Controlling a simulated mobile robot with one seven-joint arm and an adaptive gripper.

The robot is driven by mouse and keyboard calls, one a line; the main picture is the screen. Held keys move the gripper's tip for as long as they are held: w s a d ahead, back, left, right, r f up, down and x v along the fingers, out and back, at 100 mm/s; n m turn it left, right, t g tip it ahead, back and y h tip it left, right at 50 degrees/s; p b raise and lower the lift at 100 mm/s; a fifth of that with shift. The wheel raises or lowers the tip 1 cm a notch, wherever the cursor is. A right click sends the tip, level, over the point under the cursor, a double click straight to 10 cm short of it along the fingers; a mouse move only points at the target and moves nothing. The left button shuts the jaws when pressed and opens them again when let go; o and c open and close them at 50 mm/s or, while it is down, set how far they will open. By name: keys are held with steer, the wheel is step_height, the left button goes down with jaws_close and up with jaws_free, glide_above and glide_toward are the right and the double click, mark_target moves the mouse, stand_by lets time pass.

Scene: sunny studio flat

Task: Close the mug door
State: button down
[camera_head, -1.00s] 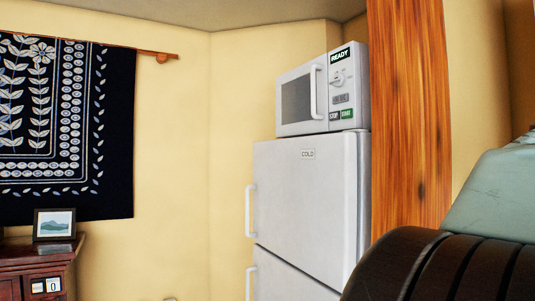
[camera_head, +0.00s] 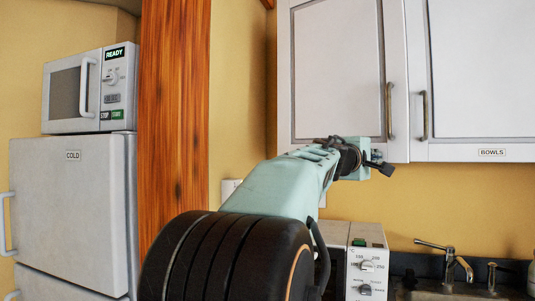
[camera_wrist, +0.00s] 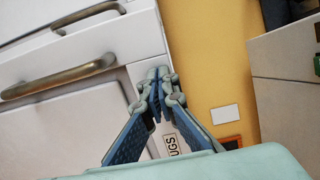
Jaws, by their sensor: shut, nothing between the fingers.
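The white cabinet door on the left (camera_head: 335,75), with a bronze handle, hangs on the wall in the head view. In the wrist view, its label (camera_wrist: 172,145) reads "UGS", its start hidden behind a finger. The door looks about flush with its neighbour; a small gap cannot be ruled out. My gripper (camera_head: 380,166) is at the door's lower edge, below the handle. In the wrist view, my gripper (camera_wrist: 160,76) has its blue fingers shut and empty, in front of the door's lower edge; contact cannot be told.
The "BOWLS" cabinet door (camera_head: 475,70) adjoins on the right. Below are a toaster-oven-like appliance (camera_head: 367,265) and a sink tap (camera_head: 450,258). A wooden post (camera_head: 174,120) stands left of my arm, with a fridge (camera_head: 70,195) and microwave (camera_head: 90,90) beyond.

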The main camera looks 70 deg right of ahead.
steer(key=w+p+x, duration=0.1)
steer(key=p+x, duration=0.5)
steer(key=x, duration=0.4)
steer(key=shift+w+d+r, duration=0.15)
steer(key=shift+d+r, duration=0.3)
steer(key=shift+d, duration=0.1)
steer(key=shift+r, duration=0.1)
